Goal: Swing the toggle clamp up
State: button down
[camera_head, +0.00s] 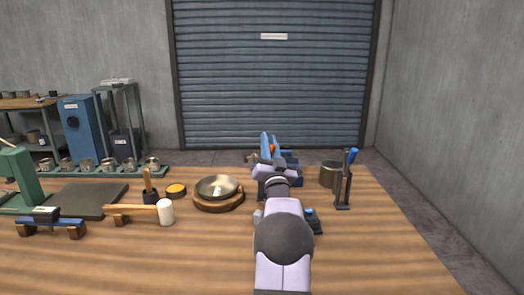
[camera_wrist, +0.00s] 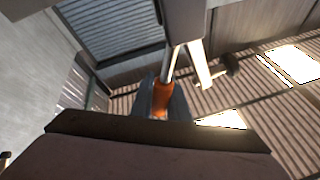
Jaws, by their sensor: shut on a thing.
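The toggle clamp shows in part beyond my gripper (camera_head: 270,153) in the head view; my arm hides much of it. Its orange handle (camera_head: 272,148) shows as a small spot between the blue fingers. In the wrist view the orange handle (camera_wrist: 161,98) sits between the dark fingers, with a metal rod running up from it to a grey block. My gripper is shut on this handle. The clamp's full angle is hard to tell from these views.
A mallet (camera_head: 165,212) lies farther left. A metal cup (camera_head: 330,173) and a black stand with a blue top (camera_head: 344,180) are close on the right. The front right table is clear.

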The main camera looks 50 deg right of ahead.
jog(key=shift+s+d+f+m+h+b, duration=0.3)
jog(key=shift+d+m+h+b, duration=0.1)
jog(key=shift+m, duration=0.5)
jog(key=c, duration=1.7)
grip_release()
jog(key=shift+g, duration=0.3)
jog(key=shift+r, duration=0.1)
jog(key=shift+r, duration=0.1)
notch_tip(320, 180, up, 10)
jog(key=shift+f, duration=0.1)
jog(key=shift+a, duration=0.1)
